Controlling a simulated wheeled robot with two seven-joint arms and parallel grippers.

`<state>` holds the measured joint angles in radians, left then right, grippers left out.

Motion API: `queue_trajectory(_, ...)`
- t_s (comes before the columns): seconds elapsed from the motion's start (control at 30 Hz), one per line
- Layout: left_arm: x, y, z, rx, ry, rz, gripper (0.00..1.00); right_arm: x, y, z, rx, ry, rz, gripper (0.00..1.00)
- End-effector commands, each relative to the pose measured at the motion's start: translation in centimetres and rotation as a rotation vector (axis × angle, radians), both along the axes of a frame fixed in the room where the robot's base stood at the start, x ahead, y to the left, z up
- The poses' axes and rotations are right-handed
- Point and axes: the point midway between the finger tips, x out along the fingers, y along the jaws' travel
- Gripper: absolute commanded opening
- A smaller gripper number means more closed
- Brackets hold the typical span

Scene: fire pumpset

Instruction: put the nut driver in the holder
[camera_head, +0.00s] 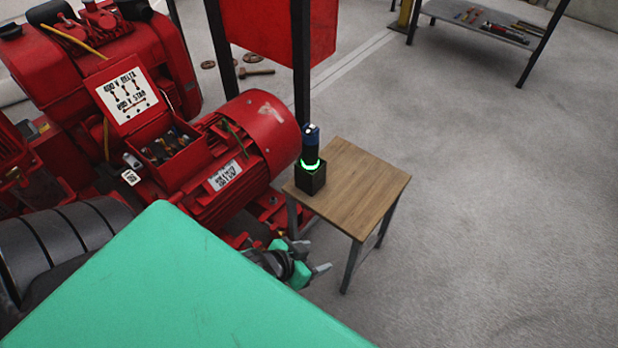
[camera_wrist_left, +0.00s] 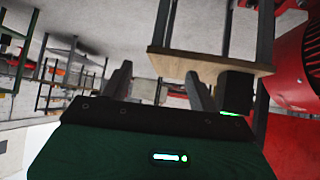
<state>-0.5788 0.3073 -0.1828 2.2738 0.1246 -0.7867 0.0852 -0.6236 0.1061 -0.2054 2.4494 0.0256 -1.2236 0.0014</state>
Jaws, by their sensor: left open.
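The nut driver (camera_head: 311,144), with a blue and black handle, stands upright in the black square holder (camera_head: 311,180) on a small wooden table. A green glowing ring circles it just above the holder's top. Its lower end is hidden inside the holder. My left gripper (camera_head: 303,257) is open and empty, below and in front of the table's near left corner, apart from the holder. In the left wrist view, which is upside down, my left gripper's two fingers (camera_wrist_left: 160,80) are spread, and the holder (camera_wrist_left: 237,90) appears beyond the right finger. My right gripper is not in view.
The small wooden table (camera_head: 365,180) has bare room right of the holder. A red motor (camera_head: 250,140) stands close on its left. A shelf with tools (camera_head: 485,25) stands at the back right. The floor to the right is clear.

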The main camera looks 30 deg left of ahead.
Motion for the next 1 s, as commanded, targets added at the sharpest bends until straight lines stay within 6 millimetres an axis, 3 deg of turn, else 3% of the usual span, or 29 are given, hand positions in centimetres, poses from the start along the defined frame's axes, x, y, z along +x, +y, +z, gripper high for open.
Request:
queue_trajectory(0.1, -2.4, -1.8, 1.4, 0.017, 0.11, 0.017, 0.61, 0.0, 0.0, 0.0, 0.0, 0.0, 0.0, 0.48)
queue_trajectory(0.33, -5.2, -2.9, 2.8, 0.042, 0.241, 0.03, 0.61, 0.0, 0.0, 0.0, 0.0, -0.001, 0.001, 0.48)
queue_trajectory(1.0, -5.4, -3.0, 2.5, 0.048, 0.263, 0.031, 0.61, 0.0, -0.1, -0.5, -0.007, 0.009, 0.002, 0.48)
